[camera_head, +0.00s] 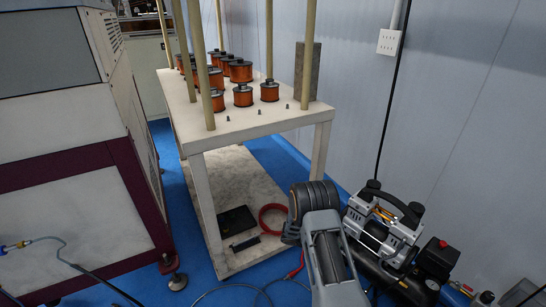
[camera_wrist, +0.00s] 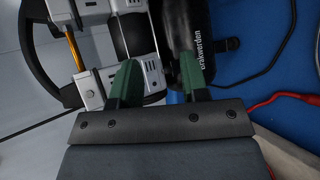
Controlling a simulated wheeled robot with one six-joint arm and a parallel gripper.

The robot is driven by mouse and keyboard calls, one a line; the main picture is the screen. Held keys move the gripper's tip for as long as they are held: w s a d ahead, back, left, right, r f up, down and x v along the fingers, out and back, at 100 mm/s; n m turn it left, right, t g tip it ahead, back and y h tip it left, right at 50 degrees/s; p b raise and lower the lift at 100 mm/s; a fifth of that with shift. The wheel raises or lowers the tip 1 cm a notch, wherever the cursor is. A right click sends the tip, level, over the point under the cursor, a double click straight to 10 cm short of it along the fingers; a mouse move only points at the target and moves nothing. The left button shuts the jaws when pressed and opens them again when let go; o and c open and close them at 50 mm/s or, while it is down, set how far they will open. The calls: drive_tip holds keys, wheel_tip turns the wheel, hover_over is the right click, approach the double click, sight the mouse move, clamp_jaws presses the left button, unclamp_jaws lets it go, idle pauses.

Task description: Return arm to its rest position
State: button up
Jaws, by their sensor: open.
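My arm (camera_head: 328,250) rises from the bottom of the head view, right of centre, in front of the rack table and left of the compressor. My gripper (camera_wrist: 161,70) shows in the wrist view with its two green fingers apart and nothing visible between them. The fingers point toward the compressor (camera_head: 385,225), whose silver motor and black tank (camera_wrist: 184,25) fill the upper part of the wrist view. Whether the fingers touch it I cannot tell. The fingers are hidden behind my arm in the head view.
A white rack table (camera_head: 255,122) holds several copper coils (camera_head: 270,91) between upright poles. A red hose (camera_head: 270,220) and a black item (camera_head: 237,221) lie on its lower shelf. A large machine (camera_head: 70,150) stands left. Cables cross the blue floor (camera_head: 200,285).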

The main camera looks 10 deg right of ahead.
drive_tip(key=s+a+r+m+y+p, duration=0.15)
drive_tip(key=r+p, duration=0.45)
drive_tip(key=r, duration=0.6)
drive_tip(key=s+a+r+t+y+p, duration=0.1)
drive_tip(key=a+r+y+p, duration=0.15)
drive_tip(key=r+p, duration=0.65)
drive_tip(key=s+a+r+y+p, duration=0.1)
drive_tip(key=a+r+p, duration=0.2)
drive_tip(key=r, duration=1.2)
drive_tip(key=s+a+r+t+y+p, duration=0.2)
drive_tip(key=s+a+r+p, duration=0.2)
drive_tip(key=r, duration=0.6)
drive_tip(key=s+a+r+t+y+p, duration=0.2)
drive_tip(key=s+a+r+p, duration=0.2)
drive_tip(key=r+p, duration=0.5)
drive_tip(key=s+a+r+n+t+y+p, duration=0.1)
drive_tip(key=r+p, duration=0.5)
drive_tip(key=r, duration=0.6)
drive_tip(key=s+a+t+y, duration=0.1)
drive_tip(key=s+a+y, duration=0.1)
drive_tip(key=s+a, duration=0.1)
drive_tip(key=shift+a, duration=0.2)
drive_tip(key=shift+f, duration=0.1)
